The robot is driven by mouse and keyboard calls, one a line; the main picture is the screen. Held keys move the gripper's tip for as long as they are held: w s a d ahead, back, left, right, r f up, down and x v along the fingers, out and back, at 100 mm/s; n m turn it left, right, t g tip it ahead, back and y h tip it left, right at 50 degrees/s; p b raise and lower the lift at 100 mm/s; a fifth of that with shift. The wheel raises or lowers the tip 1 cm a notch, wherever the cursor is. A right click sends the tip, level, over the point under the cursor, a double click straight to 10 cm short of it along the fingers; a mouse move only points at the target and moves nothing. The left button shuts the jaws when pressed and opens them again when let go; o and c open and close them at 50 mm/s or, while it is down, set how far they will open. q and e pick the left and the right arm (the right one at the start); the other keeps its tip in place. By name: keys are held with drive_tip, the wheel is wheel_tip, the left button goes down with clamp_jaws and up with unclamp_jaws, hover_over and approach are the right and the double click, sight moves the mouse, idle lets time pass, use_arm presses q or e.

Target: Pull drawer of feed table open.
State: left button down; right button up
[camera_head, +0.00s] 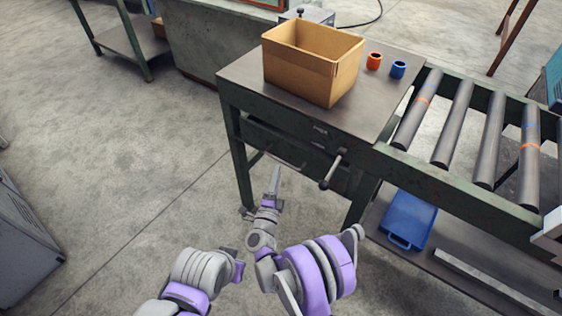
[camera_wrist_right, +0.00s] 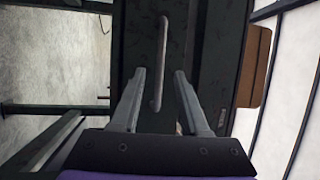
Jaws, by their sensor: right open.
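The feed table (camera_head: 240,77) stands at the upper middle of the head view, with a dark green frame and a grey top. Its dark drawer (camera_head: 262,134) is under the top and looks shut. In the right wrist view a pale bar handle (camera_wrist_right: 161,60) stands out from the dark drawer front (camera_wrist_right: 137,45). My right gripper (camera_head: 275,172) points at the drawer front. In the wrist view its open fingers (camera_wrist_right: 162,78) have the handle's lower end between them, nearer the left finger; I cannot tell whether they touch.
A cardboard box (camera_head: 300,75), an orange cup (camera_head: 374,61) and a blue cup (camera_head: 398,69) stand on the table top. A crank lever (camera_head: 333,169) juts out right of the drawer. A roller conveyor (camera_head: 452,122) adjoins on the right, above a blue bin (camera_head: 408,219).

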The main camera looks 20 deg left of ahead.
sight(281, 162)
drive_tip(key=shift+w+a+r, duration=0.1)
drive_tip(key=shift+w+r, duration=0.05)
drive_tip(key=shift+w, duration=0.75)
drive_tip(key=shift+w+r, duration=0.2)
drive_tip(key=shift+w, duration=0.75)
drive_tip(key=shift+w+a+r, duration=0.1)
drive_tip(key=shift+w+r, duration=0.05)
drive_tip(key=shift+w, duration=0.75)
clamp_jaws()
drive_tip(key=shift+d, duration=0.1)
